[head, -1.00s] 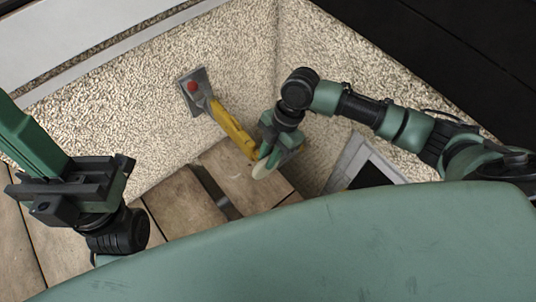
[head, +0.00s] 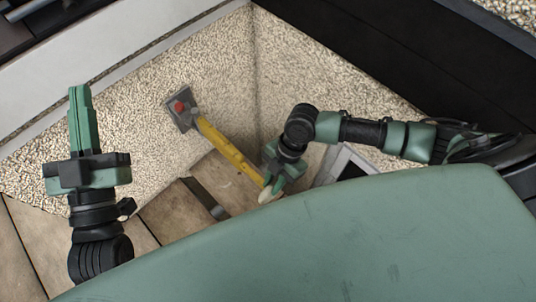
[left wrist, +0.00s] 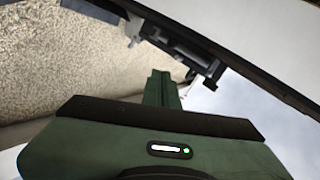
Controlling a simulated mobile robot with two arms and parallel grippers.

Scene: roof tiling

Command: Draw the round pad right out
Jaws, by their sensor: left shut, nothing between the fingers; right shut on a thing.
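The pale round pad (head: 268,196) is at the lower end of a yellow arm (head: 229,150), in the middle of the head view. The yellow arm slants down from a grey wall plate (head: 172,117) with a red knob (head: 180,106). My right gripper (head: 270,182) is at this lower end and shut on the pad; its fingers partly cover the join. My left gripper (head: 81,106) is shut and empty, pointing up at the left, well apart from the yellow arm. Its fingers also show in the left wrist view (left wrist: 161,88), where the pad is not visible.
Pebbled walls (head: 310,75) meet in a corner behind the arm. Below are wooden boards (head: 172,214) with a dark strip (head: 204,199). A grey-framed dark opening (head: 335,160) lies right of my right gripper. A dark device (left wrist: 190,52) shows in the left wrist view.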

